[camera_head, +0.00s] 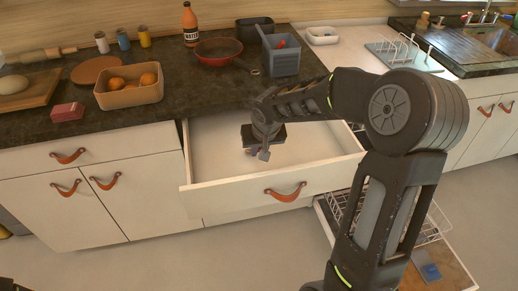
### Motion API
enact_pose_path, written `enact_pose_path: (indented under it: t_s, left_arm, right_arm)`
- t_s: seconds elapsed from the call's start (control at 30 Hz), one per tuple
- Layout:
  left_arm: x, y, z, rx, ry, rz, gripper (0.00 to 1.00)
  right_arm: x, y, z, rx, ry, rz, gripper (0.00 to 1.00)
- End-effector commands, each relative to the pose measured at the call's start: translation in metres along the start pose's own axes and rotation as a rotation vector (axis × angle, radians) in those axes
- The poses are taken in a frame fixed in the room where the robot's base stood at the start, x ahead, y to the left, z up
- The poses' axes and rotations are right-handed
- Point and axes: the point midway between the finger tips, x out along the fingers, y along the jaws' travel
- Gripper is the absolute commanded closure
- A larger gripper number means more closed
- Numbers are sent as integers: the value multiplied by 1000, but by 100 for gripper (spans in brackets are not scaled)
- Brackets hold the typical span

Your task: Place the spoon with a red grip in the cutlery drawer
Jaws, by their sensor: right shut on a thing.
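The cutlery drawer (215,190) is pulled out below the dark counter, and its pale inside looks largely bare. My right gripper (258,150) points down into the drawer opening, near its middle. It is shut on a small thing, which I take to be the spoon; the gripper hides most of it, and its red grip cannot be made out. I cannot tell whether it touches the drawer floor. My left gripper is not in view.
On the counter stand a grey caddy (285,62) with something red in it, a red pan (218,52), an orange bottle (190,25) and a fruit box (130,96). A pulled-out wire rack (432,228) is at the lower right, partly behind my right arm.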

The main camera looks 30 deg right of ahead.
Motion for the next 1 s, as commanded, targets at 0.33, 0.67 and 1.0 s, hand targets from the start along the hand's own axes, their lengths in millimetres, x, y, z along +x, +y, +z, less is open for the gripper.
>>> enact_pose_path:
  t_s: [0.33, 0.67, 1.0]
  left_arm:
    - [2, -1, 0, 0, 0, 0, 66]
    - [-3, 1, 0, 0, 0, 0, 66]
    - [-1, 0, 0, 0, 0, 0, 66]
  right_arm:
    - [1, 0, 0, 0, 0, 0, 64]
    - [-2, 0, -1, 0, 0, 0, 64]
    - [-53, 0, -2, 0, 6, 0, 64]
